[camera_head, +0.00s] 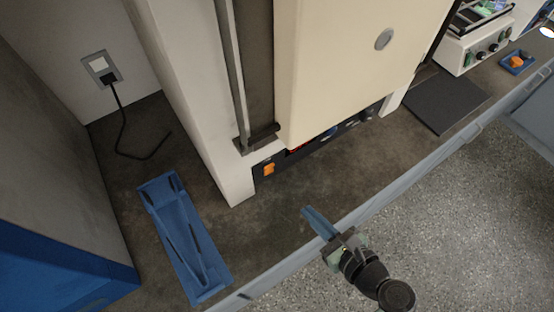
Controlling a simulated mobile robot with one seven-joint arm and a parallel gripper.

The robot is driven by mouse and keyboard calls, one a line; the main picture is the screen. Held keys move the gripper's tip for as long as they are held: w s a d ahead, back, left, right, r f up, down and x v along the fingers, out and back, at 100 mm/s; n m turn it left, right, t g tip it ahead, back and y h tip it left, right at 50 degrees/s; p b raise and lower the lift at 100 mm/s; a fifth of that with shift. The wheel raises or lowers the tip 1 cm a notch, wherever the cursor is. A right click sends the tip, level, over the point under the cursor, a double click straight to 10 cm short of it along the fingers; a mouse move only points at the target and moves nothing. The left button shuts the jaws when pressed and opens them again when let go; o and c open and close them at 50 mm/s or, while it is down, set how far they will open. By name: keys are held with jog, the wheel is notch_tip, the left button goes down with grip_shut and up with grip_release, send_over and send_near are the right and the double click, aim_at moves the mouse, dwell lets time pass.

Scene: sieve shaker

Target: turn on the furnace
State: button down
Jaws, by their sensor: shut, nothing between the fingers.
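The furnace is a tall cream and white unit (335,70) standing on the dark bench in the middle of the view. Its black control strip runs along the bottom under the large cream panel, which hides much of it. An orange switch (269,169) sits at the strip's left end; I cannot tell which way it is set. My gripper (306,212) is shut and empty, with its blue fingers over the front of the bench, to the right of and nearer than the switch. It appears apart from the furnace.
A blue tray with long tools (207,292) lies left of the furnace. A wall socket (101,67) has a plug and black cord. A dark mat (458,101), a white device with knobs (455,55) and a blue tray with an orange item (503,64) are at right.

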jog(key=shift+s+a+m, duration=0.1)
jog(key=shift+s+m, duration=0.1)
jog(key=shift+m, duration=0.1)
send_near(270, 168)
jog(key=f, duration=0.1)
jog(key=w+f, duration=0.1)
jog(key=f, duration=0.1)
jog(key=a+f, duration=0.1)
jog(key=shift+w+f, duration=0.15)
jog(key=shift+w, duration=0.15)
jog(key=shift+w+a+r+p, duration=0.25)
jog(key=shift+w+a+r, duration=0.1)
jog(key=shift+w, duration=0.15)
jog(key=shift+w+a+r+p, duration=0.2)
jog(key=shift+w+a+r, duration=0.1)
jog(key=shift+w, duration=0.2)
jog(key=shift+w+a+r, duration=0.15)
jog(key=shift+w+a, duration=0.15)
jog(key=shift+w, duration=0.15)
